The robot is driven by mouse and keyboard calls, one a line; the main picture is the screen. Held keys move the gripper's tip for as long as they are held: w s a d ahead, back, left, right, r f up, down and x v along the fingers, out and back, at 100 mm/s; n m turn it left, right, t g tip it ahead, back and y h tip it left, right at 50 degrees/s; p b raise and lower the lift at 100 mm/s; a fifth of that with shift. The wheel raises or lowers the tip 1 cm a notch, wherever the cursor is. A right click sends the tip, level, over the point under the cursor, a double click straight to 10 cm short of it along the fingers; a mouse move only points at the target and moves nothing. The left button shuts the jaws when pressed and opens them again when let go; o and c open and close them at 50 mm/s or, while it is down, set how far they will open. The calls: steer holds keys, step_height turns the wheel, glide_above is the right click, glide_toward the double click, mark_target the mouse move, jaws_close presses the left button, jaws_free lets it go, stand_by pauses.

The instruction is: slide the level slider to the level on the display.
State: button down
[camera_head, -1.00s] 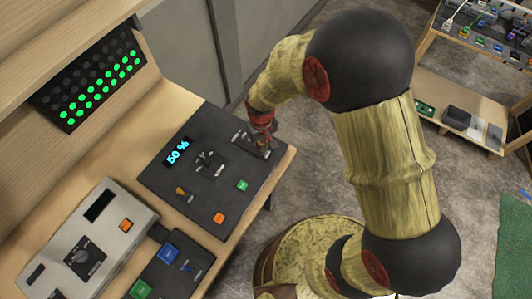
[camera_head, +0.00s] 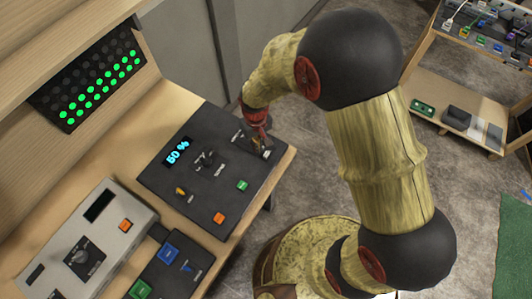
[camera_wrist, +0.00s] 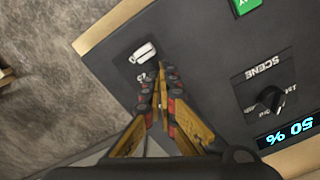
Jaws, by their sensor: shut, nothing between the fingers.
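The dark console (camera_head: 205,205) lies on the wooden bench. Its display (camera_head: 176,151) reads 50 %; in the wrist view the display (camera_wrist: 285,132) appears upside down. The level slider's pale cap (camera_head: 267,153) sits near the console's right corner. In the wrist view the cap (camera_wrist: 144,53) lies just beyond and left of the fingertips. My gripper (camera_wrist: 162,70) is shut and empty, pointing down beside the slider. In the head view my gripper (camera_head: 260,140) is above and left of the cap and covers part of the slider track. I cannot tell whether the fingers touch the cap.
A black scene knob (camera_head: 208,158), a yellow toggle (camera_head: 180,191), a green button (camera_head: 243,185) and an orange button (camera_head: 219,218) share the console. A panel (camera_head: 95,80) with several green lights stands behind. A grey box (camera_head: 85,245) is at lower left.

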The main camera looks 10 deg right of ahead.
steer(key=shift+w+a, duration=0.85)
steer(key=shift+a, duration=0.2)
stand_by(0.4)
steer(key=shift+s+d+r, duration=0.1)
steer(key=shift+r, duration=0.05)
stand_by(0.3)
steer(key=shift+s+d+r+p, duration=0.3)
steer(key=shift+d+r, duration=0.05)
steer(key=shift+r, duration=0.05)
step_height(320, 180, up, 7)
steer(key=p, duration=0.4)
stand_by(0.5)
stand_by(0.4)
steer(key=s+d+r+m+t+b, duration=0.4)
steer(key=s+d+r+t+b, duration=0.1)
steer(key=s+d+r+b, duration=0.9)
steer(key=s+d+b, duration=0.1)
steer(key=s+d, duration=0.2)
steer(key=d, duration=0.1)
steer(key=shift+r+t, duration=0.3)
steer(key=shift+r, duration=0.05)
